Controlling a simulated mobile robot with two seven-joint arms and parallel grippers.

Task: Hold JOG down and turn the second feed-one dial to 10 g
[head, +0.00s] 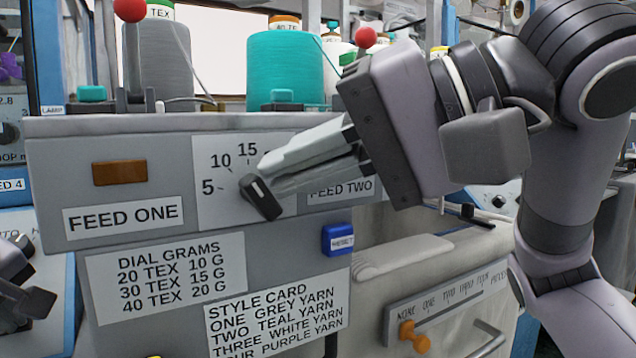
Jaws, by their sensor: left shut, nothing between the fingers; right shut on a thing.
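The dial (261,198) is a dark knob with a white mark on the grey feed-one panel. Its scale shows 5, 10 and 15; numbers further right are hidden by my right gripper. The mark points up and left, roughly toward 10; I cannot tell exactly. My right gripper (270,180) comes in from the right, with its pale fingers shut on the dial. A second dial is not visible. No button labelled JOG can be read; a sliver of something yellow (152,356) shows at the bottom edge.
A blue RESET button (338,239) sits below the dial. The DIAL GRAMS card (168,278) gives 20 TEX as 10 G. Grey (164,65) and teal (285,65) yarn cones stand above the panel. An orange slider (414,337) is at lower right.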

